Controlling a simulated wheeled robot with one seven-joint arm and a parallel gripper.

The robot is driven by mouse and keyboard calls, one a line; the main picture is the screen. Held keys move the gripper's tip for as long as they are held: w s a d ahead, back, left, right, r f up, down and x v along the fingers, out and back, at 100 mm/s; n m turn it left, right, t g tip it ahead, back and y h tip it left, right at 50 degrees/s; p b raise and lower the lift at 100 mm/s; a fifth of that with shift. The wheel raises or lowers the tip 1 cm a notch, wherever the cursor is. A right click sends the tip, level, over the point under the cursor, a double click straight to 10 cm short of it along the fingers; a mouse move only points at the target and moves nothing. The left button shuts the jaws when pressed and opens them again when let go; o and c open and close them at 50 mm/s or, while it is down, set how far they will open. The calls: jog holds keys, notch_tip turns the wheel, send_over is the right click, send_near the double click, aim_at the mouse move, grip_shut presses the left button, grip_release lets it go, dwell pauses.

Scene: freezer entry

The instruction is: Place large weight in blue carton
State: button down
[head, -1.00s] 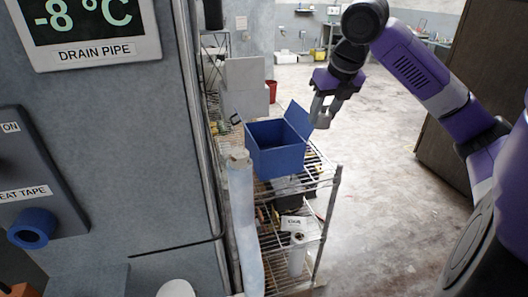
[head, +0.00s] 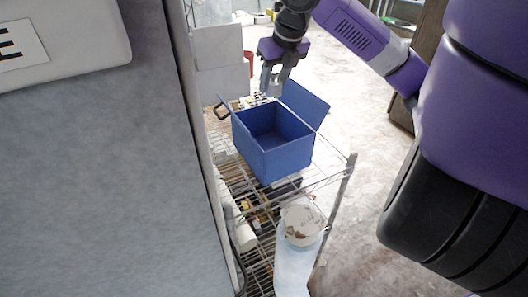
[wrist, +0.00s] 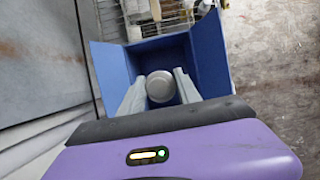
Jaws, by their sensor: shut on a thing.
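The blue carton (head: 277,163) stands open-topped on the upper shelf of a wire rack, with one flap (head: 307,104) raised at its back right. Its visible inside walls are bare. My gripper (head: 274,90) is above the carton's back edge in the head view. In the wrist view my gripper (wrist: 160,88) is shut on the large weight (wrist: 160,90), a round grey metal piece held between both fingertips. The carton (wrist: 208,55) shows around and beneath it there, with its opening behind the weight. The carton's floor is partly hidden by the fingers and the weight.
The wire rack (head: 336,180) has several items on its lower shelves. A wrapped roll (head: 300,225) stands at its front. Grey boxes (head: 220,65) are behind the carton, and a grey panel (head: 120,170) fills the left. Open floor (head: 350,110) lies to the right.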

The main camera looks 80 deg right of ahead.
jog(key=shift+x, duration=1)
jog(key=p, duration=0.2)
send_near(271, 144)
jog(key=f, duration=0.1)
jog(key=w+a+f, duration=0.1)
jog(key=f, duration=0.1)
jog(key=w+a+f, duration=0.1)
jog(key=f, duration=0.1)
jog(key=shift+f, duration=0.15)
jog(key=c, duration=0.9)
grip_release()
jog(key=shift+s, duration=0.1)
jog(key=shift+o, duration=0.2)
jog(key=b+v, duration=0.2)
jog(key=v, duration=1)
